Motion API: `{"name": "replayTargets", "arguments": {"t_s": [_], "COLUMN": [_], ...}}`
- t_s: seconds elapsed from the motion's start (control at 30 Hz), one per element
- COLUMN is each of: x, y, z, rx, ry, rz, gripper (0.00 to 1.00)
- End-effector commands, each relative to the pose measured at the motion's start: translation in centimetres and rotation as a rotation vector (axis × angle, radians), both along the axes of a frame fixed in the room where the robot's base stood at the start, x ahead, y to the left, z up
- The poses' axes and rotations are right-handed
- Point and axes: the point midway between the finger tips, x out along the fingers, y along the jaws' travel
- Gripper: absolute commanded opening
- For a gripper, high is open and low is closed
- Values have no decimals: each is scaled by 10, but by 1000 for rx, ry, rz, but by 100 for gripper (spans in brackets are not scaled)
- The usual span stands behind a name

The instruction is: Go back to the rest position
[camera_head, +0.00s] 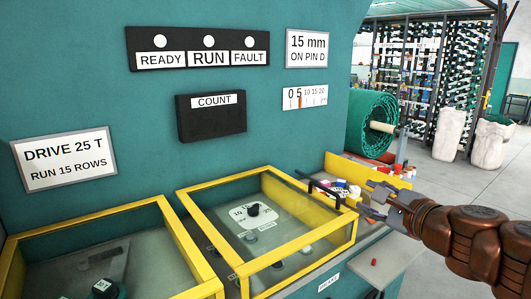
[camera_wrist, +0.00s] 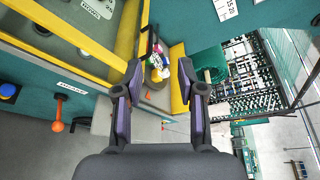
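My gripper (camera_head: 367,197) reaches in from the right in the head view, just right of the yellow-framed clear cover with its black handle (camera_head: 325,191). In the wrist view my gripper (camera_wrist: 160,74) has its two dark fingers spread with a gap between them. Nothing is held. Behind the gap is a tray with small coloured pieces (camera_wrist: 158,64). I cannot tell how far the fingers are from the handle.
The yellow-framed cover (camera_head: 184,216) lies over a dial (camera_head: 254,210); another framed cover (camera_head: 181,238) is at left. A green netting roll (camera_head: 371,122) and white sacks (camera_head: 450,134) stand behind. An orange-knobbed lever (camera_wrist: 57,126) shows below. Open floor lies right.

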Motion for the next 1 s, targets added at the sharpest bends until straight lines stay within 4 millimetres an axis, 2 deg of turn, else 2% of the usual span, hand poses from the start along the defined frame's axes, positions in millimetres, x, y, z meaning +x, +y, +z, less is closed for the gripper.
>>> {"name": "replayTargets", "arguments": {"t_s": [0.37,0.57,0.67,0.77,0.87,1.0], "x": [-25,-58,-88,-130,-178,-240], "y": [71,110,130,139,131,97], "z": [-30,-65,-94,-132,-168,-199], "rx": [-269,-482,-632,-812,-982,-1166], "ry": [31,72,112,179,269,418], "rz": [269,486,652,861,1076,1342], "gripper": [39,39,39,39,39,39]}}
